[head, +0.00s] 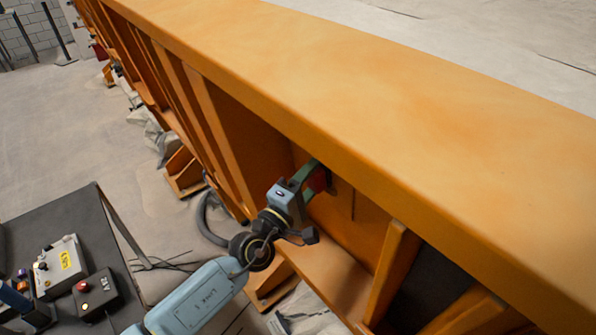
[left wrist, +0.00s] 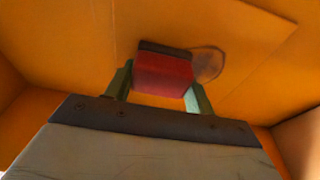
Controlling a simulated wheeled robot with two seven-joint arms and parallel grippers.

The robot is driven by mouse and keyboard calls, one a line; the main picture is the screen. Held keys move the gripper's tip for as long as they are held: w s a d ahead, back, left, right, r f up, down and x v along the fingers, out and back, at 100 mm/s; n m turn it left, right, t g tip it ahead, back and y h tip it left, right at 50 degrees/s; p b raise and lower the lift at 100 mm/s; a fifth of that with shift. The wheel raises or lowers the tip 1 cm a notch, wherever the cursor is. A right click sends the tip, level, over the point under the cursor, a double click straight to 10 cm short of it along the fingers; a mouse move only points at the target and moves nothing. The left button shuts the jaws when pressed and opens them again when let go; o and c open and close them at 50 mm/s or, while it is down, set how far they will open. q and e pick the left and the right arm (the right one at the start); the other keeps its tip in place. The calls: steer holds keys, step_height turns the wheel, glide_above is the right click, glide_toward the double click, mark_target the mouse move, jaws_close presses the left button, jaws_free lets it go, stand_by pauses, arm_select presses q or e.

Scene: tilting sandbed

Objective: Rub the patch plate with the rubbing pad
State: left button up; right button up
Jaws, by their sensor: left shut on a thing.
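My left gripper (head: 313,180) reaches into an open bay in the side of the orange sandbed. Its green fingers are shut on the red rubbing pad (left wrist: 163,76), which has a dark strip along its far edge. A little of the pad's red (head: 321,181) shows in the head view, partly hidden by the fingers. An orange patch plate (left wrist: 258,58) with a visible edge lies behind the pad in the left wrist view. A dark, ring-like mark shows on it just right of the pad. I cannot tell whether the pad touches the plate. My right gripper is out of view.
The sandbed's long top beam (head: 400,110) overhangs the bay. Ribs (head: 392,270) stand beside the bay. A dark table (head: 75,225) at the lower left holds a grey control box (head: 60,268) and a black box with a red button (head: 97,295).

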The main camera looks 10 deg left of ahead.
arm_select(q)
steer(key=shift+s+d+r+p, duration=0.1)
steer(key=shift+s+d+p, duration=0.35)
steer(key=shift+d, duration=0.4)
steer(key=shift+s+d, duration=0.65)
steer(key=shift+d, duration=0.25)
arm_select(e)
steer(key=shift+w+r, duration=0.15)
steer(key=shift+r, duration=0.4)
arm_select(q)
glide_toward(335, 178)
steer(key=w, duration=0.1)
steer(key=shift+w+a+r, duration=0.1)
steer(key=shift+w+a, duration=0.05)
steer(key=shift+a, duration=0.3)
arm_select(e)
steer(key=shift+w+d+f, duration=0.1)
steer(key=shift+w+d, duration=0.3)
